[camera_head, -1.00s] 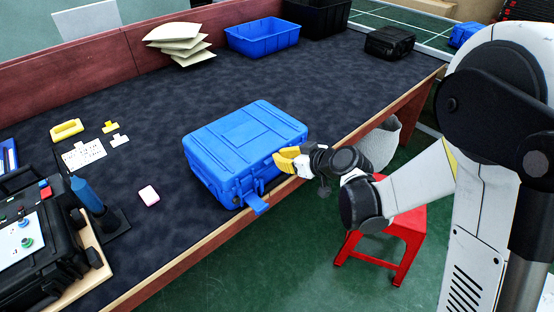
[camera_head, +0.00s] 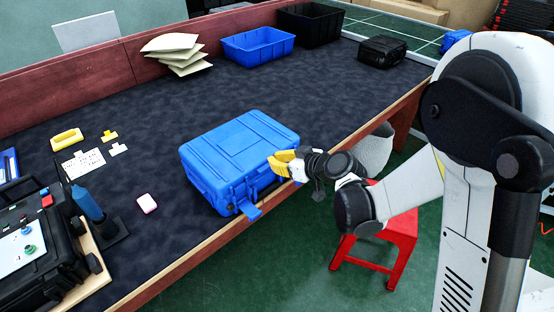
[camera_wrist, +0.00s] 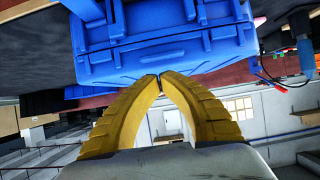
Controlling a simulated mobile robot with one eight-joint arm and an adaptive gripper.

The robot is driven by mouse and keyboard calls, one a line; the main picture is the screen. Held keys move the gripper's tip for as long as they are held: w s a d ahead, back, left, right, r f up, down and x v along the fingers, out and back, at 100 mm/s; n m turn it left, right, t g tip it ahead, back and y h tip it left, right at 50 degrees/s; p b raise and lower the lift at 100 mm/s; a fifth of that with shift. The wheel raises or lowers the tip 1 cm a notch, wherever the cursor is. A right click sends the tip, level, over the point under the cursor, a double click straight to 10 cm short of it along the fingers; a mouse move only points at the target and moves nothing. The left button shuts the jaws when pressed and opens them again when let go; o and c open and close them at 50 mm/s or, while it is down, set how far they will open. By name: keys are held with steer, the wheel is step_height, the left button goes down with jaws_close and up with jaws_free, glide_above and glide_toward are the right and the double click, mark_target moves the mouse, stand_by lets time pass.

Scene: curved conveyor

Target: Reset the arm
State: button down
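My gripper (camera_head: 272,161) has yellow fingers and is beside the right front side of a closed blue hard case (camera_head: 235,150) on the table. In the wrist view, the two curved fingers of my gripper (camera_wrist: 160,77) meet at their tips with almost no gap, and nothing shows between them. The side of the blue case (camera_wrist: 160,55) fills the top of that view, just beyond the fingertips. Whether the tips touch the case I cannot tell. A blue latch flap (camera_head: 250,212) sticks out at the case's front edge.
The dark-topped table (camera_head: 120,180) has a wooden front edge. A blue bin (camera_head: 258,46), stacked pale bags (camera_head: 178,52) and a black case (camera_head: 382,50) stand farther back. A black control box (camera_head: 35,240) is at left. A red stool (camera_head: 375,245) stands on the floor below my arm.

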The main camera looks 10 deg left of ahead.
steer(key=s+d+f+b, duration=0.3)
steer(key=s+d+f, duration=0.1)
steer(key=d+f, duration=0.15)
steer(key=s+d+r+m+h, duration=0.4)
steer(key=s+d+r+m, duration=0.1)
steer(key=s+d, duration=0.5)
steer(key=s+d+r+m+g+h, duration=0.1)
steer(key=s+d+r+m+h, duration=0.4)
steer(key=s+d, duration=0.5)
step_height(320, 180, up, 2)
steer(key=shift+s+d+r, duration=0.2)
